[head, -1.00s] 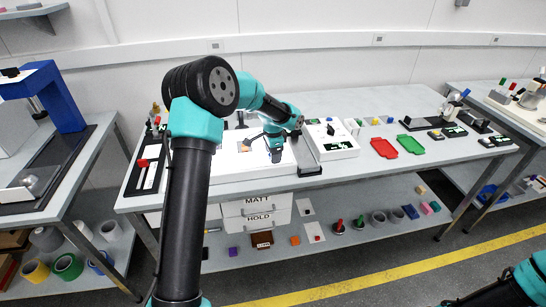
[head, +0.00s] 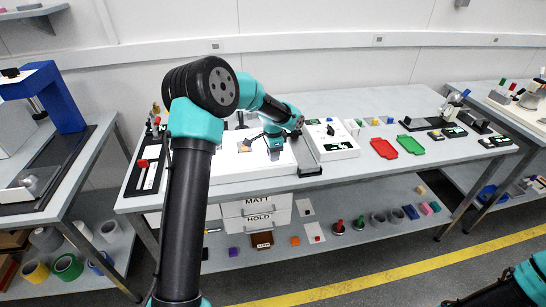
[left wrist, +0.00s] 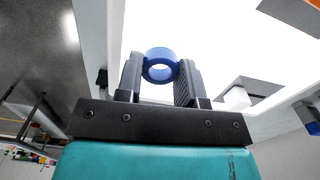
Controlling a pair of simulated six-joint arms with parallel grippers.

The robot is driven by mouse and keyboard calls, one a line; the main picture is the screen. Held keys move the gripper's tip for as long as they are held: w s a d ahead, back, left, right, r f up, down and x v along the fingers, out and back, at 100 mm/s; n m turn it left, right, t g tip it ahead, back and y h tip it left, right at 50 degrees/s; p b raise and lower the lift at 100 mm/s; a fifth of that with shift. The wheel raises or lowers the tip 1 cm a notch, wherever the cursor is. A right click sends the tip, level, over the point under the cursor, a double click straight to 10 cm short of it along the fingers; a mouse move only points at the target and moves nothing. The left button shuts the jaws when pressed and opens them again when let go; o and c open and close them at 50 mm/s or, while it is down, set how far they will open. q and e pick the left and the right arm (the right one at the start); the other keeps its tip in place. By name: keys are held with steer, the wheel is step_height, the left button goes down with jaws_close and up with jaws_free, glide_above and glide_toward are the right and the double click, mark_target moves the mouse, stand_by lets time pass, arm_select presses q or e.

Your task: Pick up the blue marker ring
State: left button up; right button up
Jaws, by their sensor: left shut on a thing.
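The blue marker ring (left wrist: 160,53) shows in the left wrist view, its round hole facing the camera. It sits between the two dark fingers of my left gripper (left wrist: 160,76), which are shut on it from both sides. In the head view my left gripper (head: 274,153) is over the bright white light panel (head: 228,168) on the middle bench. The ring is too small or hidden to make out there. Of my right arm only a part shows at the lower right corner of the head view; its gripper cannot be made out.
A red tray (head: 383,148) and a green tray (head: 411,147) lie further right. A black rack (head: 147,172) is at the bench's left end.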

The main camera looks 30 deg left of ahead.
arm_select(q)
steer(key=shift+r, duration=1.7)
steer(key=s+d+r, duration=0.1)
steer(key=s+d, duration=0.7)
steer(key=s, duration=0.5)
steer(key=shift+s+d+r, duration=0.2)
steer(key=shift+s+r, duration=0.1)
steer(key=shift+s, duration=0.05)
steer(key=shift+a, duration=0.1)
